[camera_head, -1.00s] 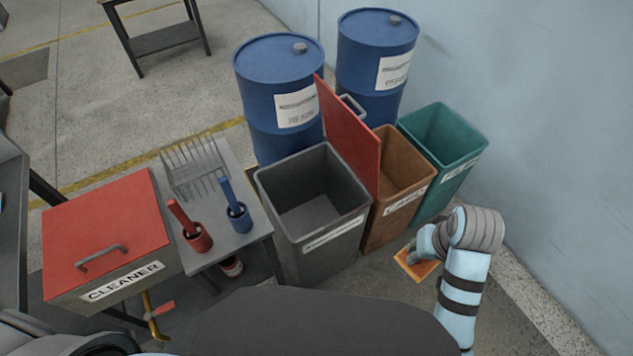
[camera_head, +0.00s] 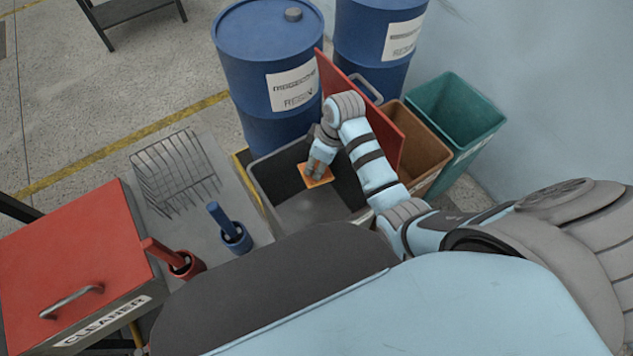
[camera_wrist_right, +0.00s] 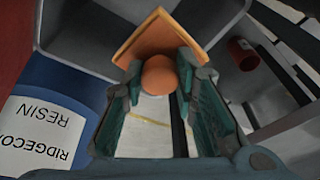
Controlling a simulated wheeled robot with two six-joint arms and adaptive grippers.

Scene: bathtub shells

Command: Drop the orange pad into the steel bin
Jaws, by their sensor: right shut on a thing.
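The orange pad (camera_head: 306,181) is a flat square with a round orange knob. It hangs in my right gripper (camera_head: 318,166) over the opening of the grey steel bin (camera_head: 268,184). In the right wrist view the pad (camera_wrist_right: 165,33) lies just beyond the fingertips, and the fingers (camera_wrist_right: 160,80) are closed around its knob. Grey bin walls (camera_wrist_right: 75,25) show around the pad there. My arm covers part of the bin's right side and rim. How high the pad is relative to the rim is hard to tell. My left gripper is out of view.
A raised red lid (camera_head: 385,125) stands between the grey bin and the brown bin (camera_head: 425,150). A teal bin (camera_head: 462,110) is at the right. Two blue drums (camera_head: 265,75) stand behind. At the left are a wire rack (camera_head: 175,170), brush holders and a red-lidded cleaner box (camera_head: 75,265).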

